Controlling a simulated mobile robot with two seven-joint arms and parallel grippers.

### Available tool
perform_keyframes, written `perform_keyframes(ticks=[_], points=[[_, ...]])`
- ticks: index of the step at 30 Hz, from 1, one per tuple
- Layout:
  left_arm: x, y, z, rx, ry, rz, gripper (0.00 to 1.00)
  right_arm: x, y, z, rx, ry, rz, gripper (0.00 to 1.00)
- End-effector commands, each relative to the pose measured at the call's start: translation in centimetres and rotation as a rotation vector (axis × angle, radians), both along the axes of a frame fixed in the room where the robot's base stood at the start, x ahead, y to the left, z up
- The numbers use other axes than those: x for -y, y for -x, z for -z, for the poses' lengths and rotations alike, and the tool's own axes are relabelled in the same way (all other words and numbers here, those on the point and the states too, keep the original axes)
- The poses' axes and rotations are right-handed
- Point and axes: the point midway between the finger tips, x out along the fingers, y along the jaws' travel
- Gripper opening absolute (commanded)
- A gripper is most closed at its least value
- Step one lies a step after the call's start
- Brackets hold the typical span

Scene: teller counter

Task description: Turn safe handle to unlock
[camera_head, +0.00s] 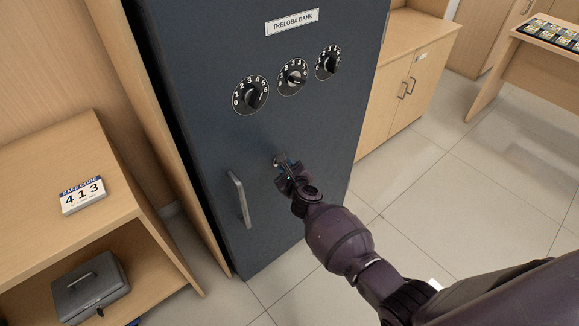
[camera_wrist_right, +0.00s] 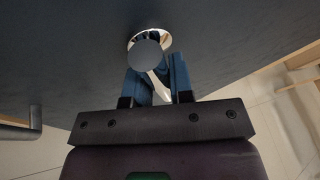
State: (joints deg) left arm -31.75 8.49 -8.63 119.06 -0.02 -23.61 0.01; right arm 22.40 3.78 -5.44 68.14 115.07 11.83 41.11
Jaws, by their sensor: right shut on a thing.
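The dark grey safe (camera_head: 190,75) stands upright with its door facing me, labelled TRELOBA BANK. The safe handle (camera_wrist_right: 147,52) has a round metal hub on the door, with a pale lever running down from it. My right gripper (camera_head: 284,168) is at the handle below the dials, and its arm comes in from the lower right. In the right wrist view, the blue fingers of my right gripper (camera_wrist_right: 155,72) are on both sides of the lever and hold it. The head view hides most of the handle behind the gripper. My left gripper is not in view.
Three numbered dials (camera_head: 293,77) sit above the handle. A vertical pull bar (camera_head: 240,198) juts from the door to the left. A wooden shelf (camera_head: 130,200) at left holds a 413 code card (camera_head: 82,195) and a grey cash box (camera_head: 90,287). The floor at right is clear.

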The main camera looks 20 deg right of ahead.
Motion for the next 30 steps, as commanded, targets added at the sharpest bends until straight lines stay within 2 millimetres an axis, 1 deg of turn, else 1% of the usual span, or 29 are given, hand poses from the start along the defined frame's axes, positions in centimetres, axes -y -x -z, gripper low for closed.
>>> perform_keyframes(ticks=[1, 17, 18, 22, 30], points=[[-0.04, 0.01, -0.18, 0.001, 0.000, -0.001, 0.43, -0.10, -0.07, -0.31, -0.001, -0.011, -0.001, 0.00], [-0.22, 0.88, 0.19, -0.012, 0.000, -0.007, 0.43, -0.11, 0.01, 0.10, -0.012, -0.034, -0.001, 0.00], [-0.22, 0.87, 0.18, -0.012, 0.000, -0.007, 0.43, -0.11, 0.01, 0.10, -0.012, -0.034, -0.001, 0.26], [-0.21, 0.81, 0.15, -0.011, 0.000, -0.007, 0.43, -0.08, 0.00, 0.08, -0.012, -0.033, -0.001, 0.46], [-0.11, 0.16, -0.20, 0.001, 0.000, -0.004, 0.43, -0.01, 0.01, 0.00, -0.011, -0.031, 0.000, 0.46]])
